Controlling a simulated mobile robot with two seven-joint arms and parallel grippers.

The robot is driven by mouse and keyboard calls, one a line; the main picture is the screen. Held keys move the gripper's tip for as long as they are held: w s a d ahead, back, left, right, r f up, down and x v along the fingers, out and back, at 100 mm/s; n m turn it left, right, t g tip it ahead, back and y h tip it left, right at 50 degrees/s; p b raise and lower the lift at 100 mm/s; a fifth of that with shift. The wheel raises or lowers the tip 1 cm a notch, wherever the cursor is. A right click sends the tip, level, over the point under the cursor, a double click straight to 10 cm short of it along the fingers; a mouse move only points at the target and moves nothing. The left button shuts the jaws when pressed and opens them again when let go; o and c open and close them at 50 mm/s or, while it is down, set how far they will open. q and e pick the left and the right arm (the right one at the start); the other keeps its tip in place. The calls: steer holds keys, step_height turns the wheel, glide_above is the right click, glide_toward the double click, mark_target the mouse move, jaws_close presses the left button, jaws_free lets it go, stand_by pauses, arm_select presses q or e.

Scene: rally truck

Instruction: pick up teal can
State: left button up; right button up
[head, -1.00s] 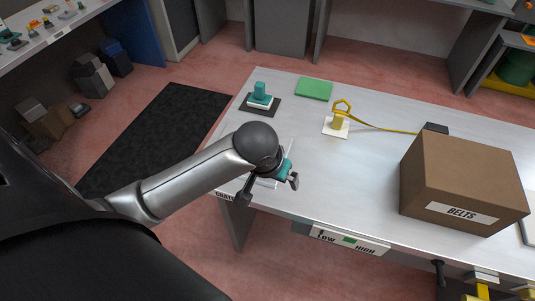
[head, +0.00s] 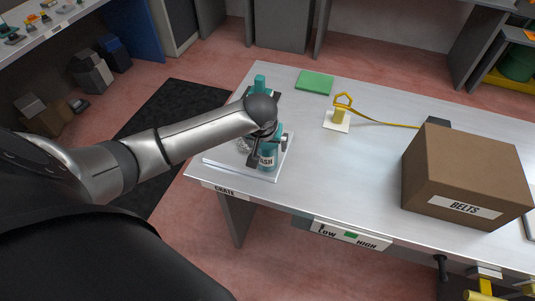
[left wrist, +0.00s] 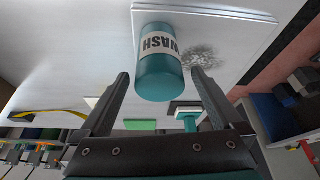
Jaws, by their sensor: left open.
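A teal can (head: 267,162) with a white label reading WASH stands on a white board (head: 225,164) at the table's left end. It also shows in the left wrist view (left wrist: 160,82), between the two fingers in the picture. My left gripper (head: 268,148) is open and close to the can, with fingers to either side of it. I cannot tell whether they touch it. The can's upper part is partly hidden by the gripper in the head view. My right gripper is not in view.
A green pad (head: 315,82), a yellow tool (head: 341,110) with a cord and a cardboard BELTS box (head: 465,175) are also on the table. The table's middle is clear.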

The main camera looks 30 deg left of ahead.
arm_select(q)
steer(key=shift+b+x, duration=0.6)
steer(key=shift+x, duration=2.55)
steer(key=shift+d, duration=0.1)
steer(key=shift+c, duration=0.4)
jaws_close()
steer(key=shift+r, duration=0.1)
step_height(320, 180, up, 20)
steer(key=p, duration=0.3)
